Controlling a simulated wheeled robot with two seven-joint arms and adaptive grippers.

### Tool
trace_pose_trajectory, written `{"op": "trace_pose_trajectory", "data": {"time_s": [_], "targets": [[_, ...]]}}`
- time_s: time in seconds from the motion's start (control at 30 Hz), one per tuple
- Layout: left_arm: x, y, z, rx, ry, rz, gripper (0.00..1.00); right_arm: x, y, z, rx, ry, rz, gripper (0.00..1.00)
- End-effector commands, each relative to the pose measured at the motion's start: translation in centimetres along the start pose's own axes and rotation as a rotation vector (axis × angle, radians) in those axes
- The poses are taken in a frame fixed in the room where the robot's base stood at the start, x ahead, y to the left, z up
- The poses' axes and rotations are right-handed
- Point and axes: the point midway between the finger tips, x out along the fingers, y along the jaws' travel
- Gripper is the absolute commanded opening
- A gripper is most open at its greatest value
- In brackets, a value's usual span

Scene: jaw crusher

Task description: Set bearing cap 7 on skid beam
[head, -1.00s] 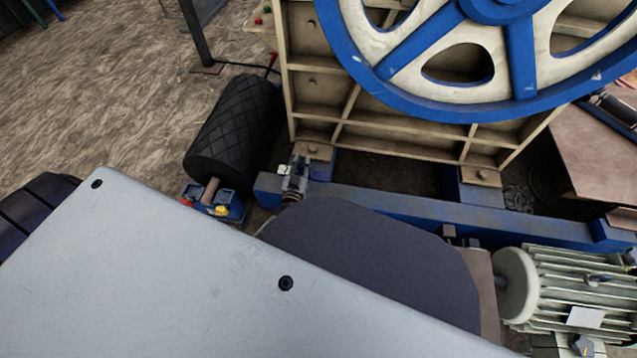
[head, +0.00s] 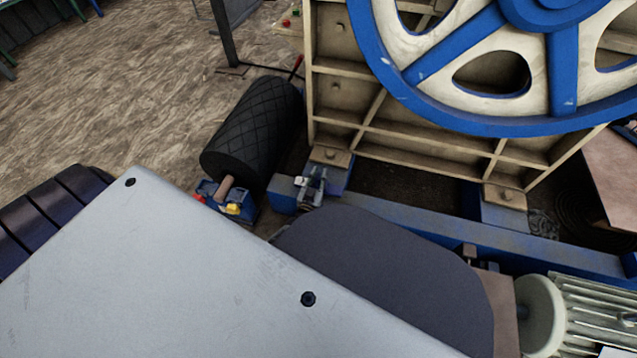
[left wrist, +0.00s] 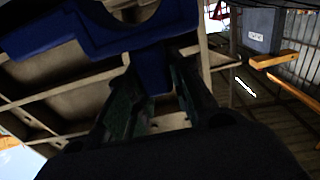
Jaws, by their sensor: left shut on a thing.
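In the left wrist view, a dark blue bearing cap (left wrist: 118,42) with a half-round cutout spans the upper left. My left gripper (left wrist: 156,82) is shut on the cap's lower tab, one finger on each side, with the cream ribbed frame behind. In the head view, the blue skid beam (head: 430,225) runs from the middle to the right edge, below the ribbed frame and flywheel. I cannot clearly make out my left gripper or the cap in the head view; large near surfaces cover its lower left and middle. My right gripper is not in view.
A black ribbed roller (head: 255,128) stands left of the beam's end, with a small blue block (head: 232,198) bearing red and yellow parts. A blue-rimmed flywheel (head: 490,70) fills the upper right. A motor (head: 590,310) sits at lower right. The brown floor at upper left is open.

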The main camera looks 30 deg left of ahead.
Motion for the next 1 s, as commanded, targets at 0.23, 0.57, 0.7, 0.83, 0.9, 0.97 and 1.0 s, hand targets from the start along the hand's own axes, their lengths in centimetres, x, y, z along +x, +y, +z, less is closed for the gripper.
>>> {"op": "trace_pose_trajectory", "data": {"time_s": [0.23,0.57,0.7,0.83,0.9,0.97,1.0], "targets": [[0.1,0.0,0.1,0.000,0.004,0.000,0.00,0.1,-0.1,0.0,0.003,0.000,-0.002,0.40],[0.1,0.0,2.3,0.000,0.004,0.000,0.00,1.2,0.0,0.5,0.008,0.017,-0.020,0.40],[0.1,0.0,3.1,-0.001,0.004,0.000,0.00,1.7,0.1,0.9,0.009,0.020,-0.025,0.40],[0.1,0.0,3.5,0.000,0.004,-0.001,0.00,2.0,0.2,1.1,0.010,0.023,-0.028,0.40],[0.1,0.0,3.6,0.000,0.004,-0.001,0.00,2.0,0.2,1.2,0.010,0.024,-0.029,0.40],[0.1,0.0,3.6,0.000,0.004,-0.001,0.00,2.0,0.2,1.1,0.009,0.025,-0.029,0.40],[0.1,0.0,3.6,0.000,0.004,-0.001,0.00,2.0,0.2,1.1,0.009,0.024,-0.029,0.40]]}}
